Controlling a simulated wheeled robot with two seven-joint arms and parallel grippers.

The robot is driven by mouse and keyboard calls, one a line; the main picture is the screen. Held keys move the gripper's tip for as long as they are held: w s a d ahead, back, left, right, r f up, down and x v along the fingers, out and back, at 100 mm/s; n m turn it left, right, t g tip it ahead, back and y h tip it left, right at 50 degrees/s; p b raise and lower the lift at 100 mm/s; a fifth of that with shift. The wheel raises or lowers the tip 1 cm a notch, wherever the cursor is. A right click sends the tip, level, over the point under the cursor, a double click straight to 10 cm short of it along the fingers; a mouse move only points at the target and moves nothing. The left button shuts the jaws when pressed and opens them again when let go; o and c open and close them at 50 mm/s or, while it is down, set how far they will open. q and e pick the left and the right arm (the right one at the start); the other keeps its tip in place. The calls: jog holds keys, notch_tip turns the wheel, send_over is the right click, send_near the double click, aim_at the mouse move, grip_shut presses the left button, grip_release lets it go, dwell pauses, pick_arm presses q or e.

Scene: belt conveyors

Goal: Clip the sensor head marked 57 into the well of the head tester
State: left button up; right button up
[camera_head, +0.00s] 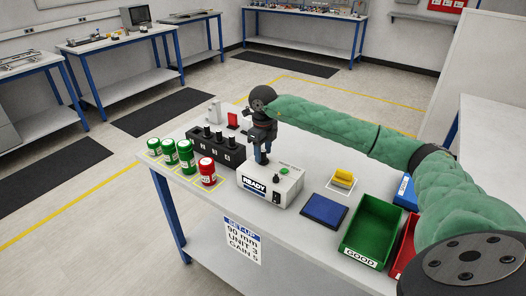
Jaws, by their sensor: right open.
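The head tester (270,190) is a pale box on the table with a "READY" display, a green button and a small dark knob. My right gripper (262,155) is open and points down just over the tester's left top, where the well seems to be. The gripper hides the well, and I cannot tell whether a sensor head sits between its fingers. A black rack (215,152) left of the tester holds several upright dark sensor heads with white labels. Their numbers are too small to read, so I cannot pick out 57. My left gripper is not in view.
Green cans (186,157) and a red can (207,172) stand at the table's left. Right of the tester are a blue pad (323,210), a yellow block (343,180), a green "GOOD" bin (349,243) and a red bin (403,252). A set-up sign (242,241) hangs in front.

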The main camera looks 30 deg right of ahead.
notch_tip(320, 180, up, 6)
jog(key=shift+r+b, duration=0.1)
jog(key=shift+b, duration=1.05)
jog(key=shift+r, duration=0.8)
